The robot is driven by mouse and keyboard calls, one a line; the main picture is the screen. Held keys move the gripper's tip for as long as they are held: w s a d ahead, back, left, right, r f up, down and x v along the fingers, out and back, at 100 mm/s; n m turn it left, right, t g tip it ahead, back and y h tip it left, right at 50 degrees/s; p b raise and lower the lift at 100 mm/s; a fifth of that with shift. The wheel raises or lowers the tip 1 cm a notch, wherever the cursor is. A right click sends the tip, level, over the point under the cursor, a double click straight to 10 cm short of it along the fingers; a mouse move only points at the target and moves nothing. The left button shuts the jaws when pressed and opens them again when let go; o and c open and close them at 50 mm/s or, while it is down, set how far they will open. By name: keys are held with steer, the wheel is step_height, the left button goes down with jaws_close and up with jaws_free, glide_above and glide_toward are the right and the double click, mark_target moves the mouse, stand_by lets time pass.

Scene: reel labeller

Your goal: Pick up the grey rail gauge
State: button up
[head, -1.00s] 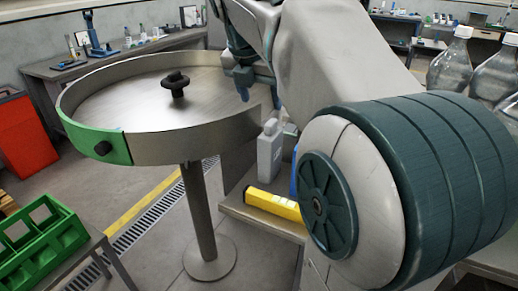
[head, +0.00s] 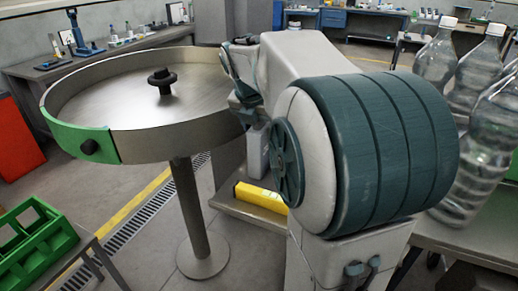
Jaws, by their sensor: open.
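I cannot make out a grey rail gauge in the head view; my arm covers part of the scene. My gripper (head: 243,98) is at the right rim of the round steel table (head: 205,138), partly hidden by my own arm. It is open, and I see nothing between its fingers. A grey container (head: 256,152) below it is mostly hidden behind my arm.
A yellow bar (head: 262,196) lies on a low shelf beside the round table. A black knob (head: 161,80) stands on the tabletop. Large clear bottles (head: 470,150) stand at the right. A green crate (head: 38,246) is at the lower left.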

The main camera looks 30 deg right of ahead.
steer(key=shift+w+d+f, duration=0.15)
steer(key=shift+f, duration=0.3)
jaws_close()
steer(key=shift+r, duration=0.15)
